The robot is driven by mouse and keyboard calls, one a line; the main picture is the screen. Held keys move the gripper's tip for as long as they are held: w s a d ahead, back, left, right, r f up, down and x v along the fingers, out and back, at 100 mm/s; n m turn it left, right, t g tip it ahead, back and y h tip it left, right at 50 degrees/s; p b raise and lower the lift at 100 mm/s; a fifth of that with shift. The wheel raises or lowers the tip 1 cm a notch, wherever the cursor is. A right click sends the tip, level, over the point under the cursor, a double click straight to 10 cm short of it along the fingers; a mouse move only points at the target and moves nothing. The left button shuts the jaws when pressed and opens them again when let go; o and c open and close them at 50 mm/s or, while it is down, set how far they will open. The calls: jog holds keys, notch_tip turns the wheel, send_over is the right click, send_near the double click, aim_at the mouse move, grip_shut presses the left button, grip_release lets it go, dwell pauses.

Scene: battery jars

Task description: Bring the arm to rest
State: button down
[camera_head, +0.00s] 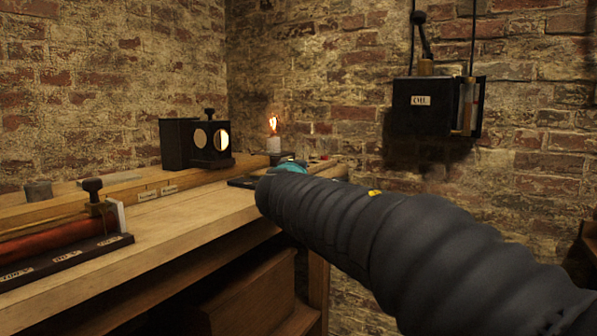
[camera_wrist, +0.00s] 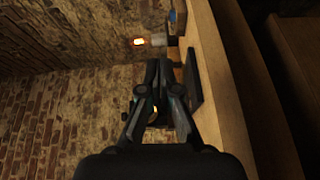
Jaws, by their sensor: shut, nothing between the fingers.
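My arm, in a dark ribbed sleeve, reaches from the lower right of the head view toward the far end of the wooden bench (camera_head: 190,215). My gripper shows in the wrist view (camera_wrist: 158,68), with its dark fingers shut and nothing seen between them. It appears close to the bench's far end, beside a dark flat plate (camera_wrist: 192,90). Whether it touches anything I cannot tell. In the head view my gripper is hidden behind the arm.
A lit bulb (camera_head: 273,125) on a pale base and a black box with round openings (camera_head: 195,143) stand on the bench. A red coil device (camera_head: 55,238) lies nearer, at left. A black box labelled CH1 (camera_head: 425,108) hangs on the brick wall. Open space lies right of the bench.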

jog(key=shift+s+d, duration=0.25)
jog(key=shift+s, duration=0.05)
